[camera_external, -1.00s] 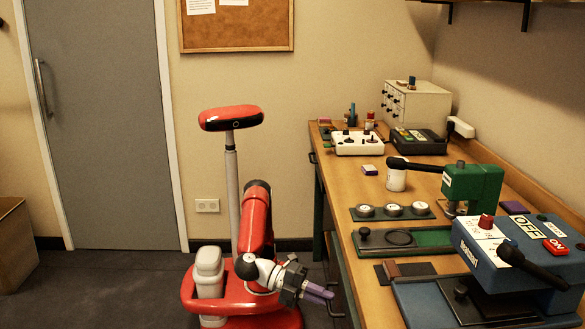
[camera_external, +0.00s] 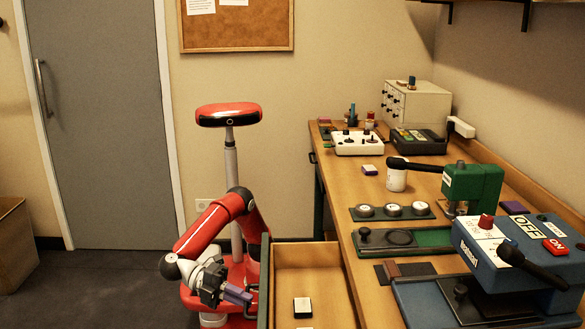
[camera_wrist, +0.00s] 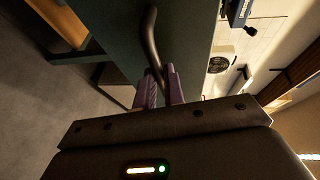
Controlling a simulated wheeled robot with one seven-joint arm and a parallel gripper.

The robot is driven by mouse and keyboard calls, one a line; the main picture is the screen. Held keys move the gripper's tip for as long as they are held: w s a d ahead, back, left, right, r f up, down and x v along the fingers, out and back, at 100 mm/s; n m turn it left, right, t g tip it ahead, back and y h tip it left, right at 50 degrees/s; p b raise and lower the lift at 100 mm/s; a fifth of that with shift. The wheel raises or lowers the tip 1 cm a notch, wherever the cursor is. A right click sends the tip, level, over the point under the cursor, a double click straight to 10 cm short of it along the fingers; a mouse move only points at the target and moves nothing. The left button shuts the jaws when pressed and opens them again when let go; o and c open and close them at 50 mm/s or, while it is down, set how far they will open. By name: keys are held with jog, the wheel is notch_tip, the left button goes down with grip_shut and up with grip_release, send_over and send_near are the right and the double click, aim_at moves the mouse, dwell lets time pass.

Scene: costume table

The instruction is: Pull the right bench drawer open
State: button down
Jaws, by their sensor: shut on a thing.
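The right bench drawer (camera_external: 312,262) stands pulled out from the bench to the left in the external view. Its inside shows bare wood, with a small dark-edged white-topped block (camera_external: 302,307) and part of another pale thing near the lower edge. My gripper (camera_external: 246,298) is at the drawer's dark green front (camera_external: 264,275). In the wrist view, my gripper's purple fingers (camera_wrist: 162,88) are shut on the dark curved drawer handle (camera_wrist: 151,38), against the green front (camera_wrist: 185,30). The handle is mostly hidden in the external view.
The wooden bench top (camera_external: 345,192) carries a green press (camera_external: 473,185), a blue machine (camera_external: 520,250), a white control box (camera_external: 358,143) and a white cup (camera_external: 396,178). A cardboard box (camera_external: 14,240) stands at the far left. The floor between it and me is clear.

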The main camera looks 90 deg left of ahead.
jog(key=shift+s, duration=0.25)
jog(key=c, duration=1.5)
grip_release()
jog(key=v, duration=0.7)
jog(key=shift+s+a, duration=0.15)
jog(key=shift+s, duration=0.25)
jog(key=shift+w+r, duration=0.1)
